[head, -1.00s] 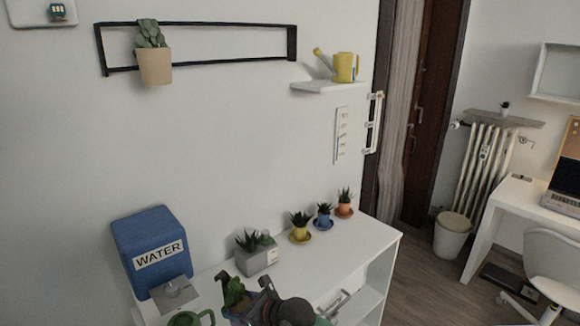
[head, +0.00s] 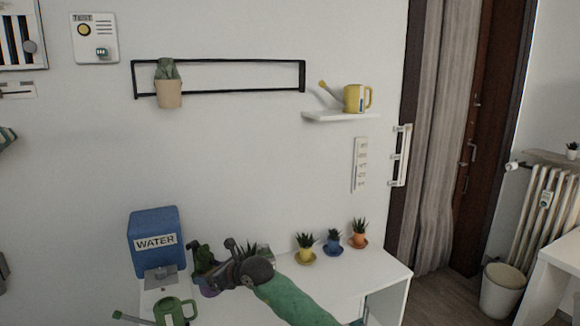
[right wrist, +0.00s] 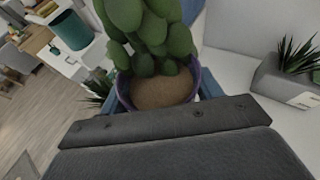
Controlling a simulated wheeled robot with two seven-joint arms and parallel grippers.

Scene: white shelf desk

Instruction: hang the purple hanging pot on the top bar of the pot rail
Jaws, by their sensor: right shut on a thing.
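The purple hanging pot (head: 208,291), with a green cactus in it, is in my right gripper (head: 222,270) above the white desk, in front of the water box. In the right wrist view its purple rim (right wrist: 123,92) and brown soil lie just beyond my gripper. My right gripper is shut on the pot; its fingertips are partly hidden. The pot rail (head: 240,91) is a black rectangular frame on the wall, well above the gripper. Its top bar (head: 230,62) is mostly free. My left gripper is not in view.
A beige pot (head: 169,96) with a cactus hangs at the rail's left. A yellow watering can (head: 354,98) stands on a small shelf (head: 342,116). On the desk are a blue water box (head: 150,222), a green can (head: 172,311) and several small potted plants.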

